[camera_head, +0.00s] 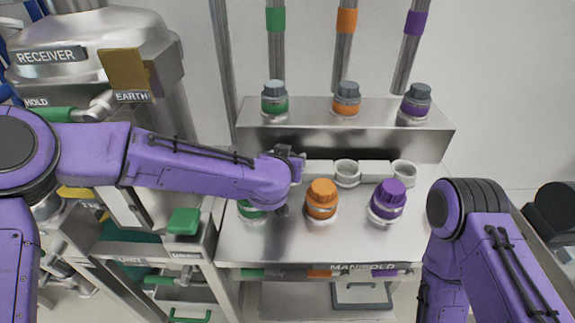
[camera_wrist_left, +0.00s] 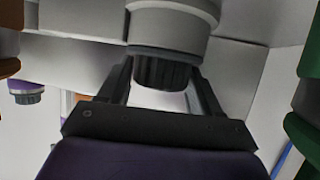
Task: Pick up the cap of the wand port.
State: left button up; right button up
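The wand port's dark ribbed cap (camera_wrist_left: 166,72) seems to be the one on a pale collar (camera_wrist_left: 173,22) in the left wrist view, which looks upside down. The fingers of my left gripper (camera_wrist_left: 160,88) stand on both sides of this cap, close to it. I cannot tell whether they press on it. In the head view my left gripper (camera_head: 290,165) is at the left end of the white middle row and hides that port and cap. My right arm (camera_head: 480,235) is at the lower right; its gripper is out of view.
Front-row orange (camera_head: 321,192) and purple (camera_head: 388,195) caps stand right of my left gripper; a partly hidden green port (camera_head: 251,211) is just below it. White cups (camera_head: 347,172) sit in the middle row. Grey-capped ports (camera_head: 347,91) line the raised back step (camera_head: 310,140).

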pick_arm(q)
jog(key=shift+c, duration=0.2)
jog(key=shift+r, duration=0.4)
jog(key=shift+c, duration=0.9)
notch_tip(320, 180, up, 3)
jog(key=shift+a+f, duration=0.1)
jog(key=shift+a, duration=0.05)
jog(key=s+a+r+p, duration=0.3)
jog(key=a+r+p, duration=0.2)
jog(key=r, duration=0.3)
jog(key=s+a+r+p, duration=0.4)
jog(key=a+r+p, duration=0.1)
jog(key=r, duration=0.3)
jog(key=shift+a, duration=0.9)
